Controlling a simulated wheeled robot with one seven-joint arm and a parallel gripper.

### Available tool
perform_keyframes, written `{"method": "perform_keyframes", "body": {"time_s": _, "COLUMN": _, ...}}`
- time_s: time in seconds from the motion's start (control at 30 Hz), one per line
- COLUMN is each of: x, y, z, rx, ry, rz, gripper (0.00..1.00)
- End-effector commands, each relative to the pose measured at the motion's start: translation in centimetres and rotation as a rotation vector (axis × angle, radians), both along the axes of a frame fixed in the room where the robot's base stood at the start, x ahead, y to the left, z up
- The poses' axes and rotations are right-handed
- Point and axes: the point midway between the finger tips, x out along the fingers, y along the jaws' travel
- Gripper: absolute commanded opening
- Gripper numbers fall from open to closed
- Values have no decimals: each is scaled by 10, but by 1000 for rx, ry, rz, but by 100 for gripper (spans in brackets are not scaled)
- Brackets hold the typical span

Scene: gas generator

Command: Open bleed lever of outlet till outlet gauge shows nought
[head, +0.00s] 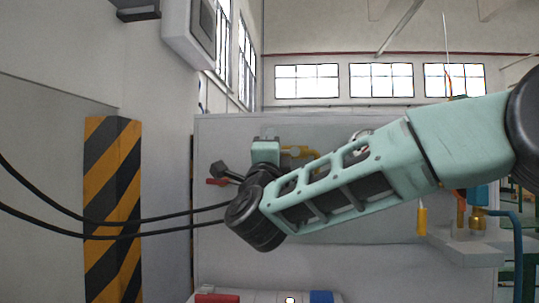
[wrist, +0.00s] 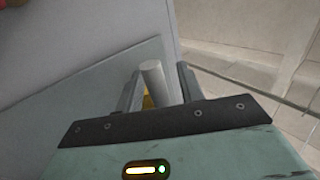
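In the wrist view my gripper (wrist: 160,80) has its two dark fingers apart. A pale grey rod with a round end (wrist: 153,78) stands between them, closer to the right finger; a gap shows on its left. I cannot tell for sure whether this rod is the bleed lever. A small yellow part (wrist: 148,102) shows below it. In the head view a red handle (head: 216,182) is at the left of the panel, close to my wrist. A round part (head: 362,136), perhaps a gauge, is mostly hidden behind my arm; no reading can be made out.
A grey panel (head: 400,260) stands behind my arm, with a yellow pipe (head: 302,152) on it. A striped yellow-black post (head: 112,200) stands left, with black cables (head: 150,219) crossing it. A grey ledge (head: 465,248) with fittings is at right. Floor (wrist: 285,115) is open at the wrist view's right.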

Motion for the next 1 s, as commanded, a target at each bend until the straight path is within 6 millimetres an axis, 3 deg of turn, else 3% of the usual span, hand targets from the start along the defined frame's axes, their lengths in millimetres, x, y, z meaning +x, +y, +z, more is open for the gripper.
{"method": "perform_keyframes", "body": {"time_s": 0.27, "x": -30, "y": 3, "z": -20, "rx": -4, "ry": 2, "rz": 4, "gripper": 38}}
{"method": "perform_keyframes", "body": {"time_s": 0.7, "x": -114, "y": 6, "z": -76, "rx": -2, "ry": 2, "rz": 3, "gripper": 38}}
{"method": "perform_keyframes", "body": {"time_s": 1.0, "x": -142, "y": 7, "z": -95, "rx": -1, "ry": 1, "rz": 1, "gripper": 38}}
